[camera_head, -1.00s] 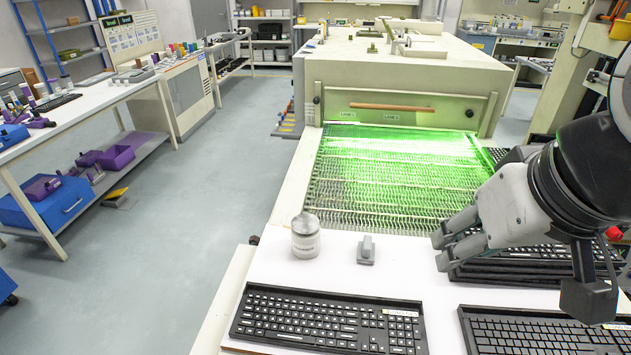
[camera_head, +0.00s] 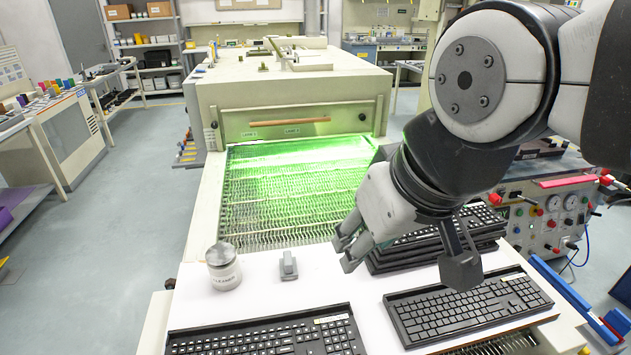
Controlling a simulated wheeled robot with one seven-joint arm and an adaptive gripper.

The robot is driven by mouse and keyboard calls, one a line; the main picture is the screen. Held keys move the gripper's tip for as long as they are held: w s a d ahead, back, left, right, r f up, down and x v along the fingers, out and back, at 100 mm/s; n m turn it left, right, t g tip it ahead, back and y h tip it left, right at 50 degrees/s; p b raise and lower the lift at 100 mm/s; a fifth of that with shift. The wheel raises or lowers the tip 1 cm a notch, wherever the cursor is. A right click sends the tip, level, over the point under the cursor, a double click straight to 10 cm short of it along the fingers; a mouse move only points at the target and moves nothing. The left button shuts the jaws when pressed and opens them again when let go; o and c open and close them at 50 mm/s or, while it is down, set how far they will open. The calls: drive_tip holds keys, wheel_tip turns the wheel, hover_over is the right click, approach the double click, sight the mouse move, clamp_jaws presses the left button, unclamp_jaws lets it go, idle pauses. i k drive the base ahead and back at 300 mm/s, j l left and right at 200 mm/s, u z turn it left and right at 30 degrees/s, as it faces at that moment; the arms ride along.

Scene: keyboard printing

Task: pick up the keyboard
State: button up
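Black keyboards lie on the white worktop. One keyboard (camera_head: 262,336) is at the front left, cut off by the bottom edge. Another keyboard (camera_head: 465,306) lies whole at the front right. A stack of keyboards (camera_head: 388,259) sits behind it, partly hidden by my arm.
A lidded jar (camera_head: 223,270) and a small grey block (camera_head: 288,265) stand on the worktop left of my gripper. A green-lit mesh conveyor (camera_head: 285,205) leads into a large machine (camera_head: 290,90). A control panel (camera_head: 545,220) and blue rails (camera_head: 565,295) are at the right.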

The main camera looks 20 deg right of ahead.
sight(424, 314)
drive_tip(key=l+z, duration=0.95)
drive_tip(key=i+l+z, duration=0.1)
drive_tip(key=l+z, duration=0.4)
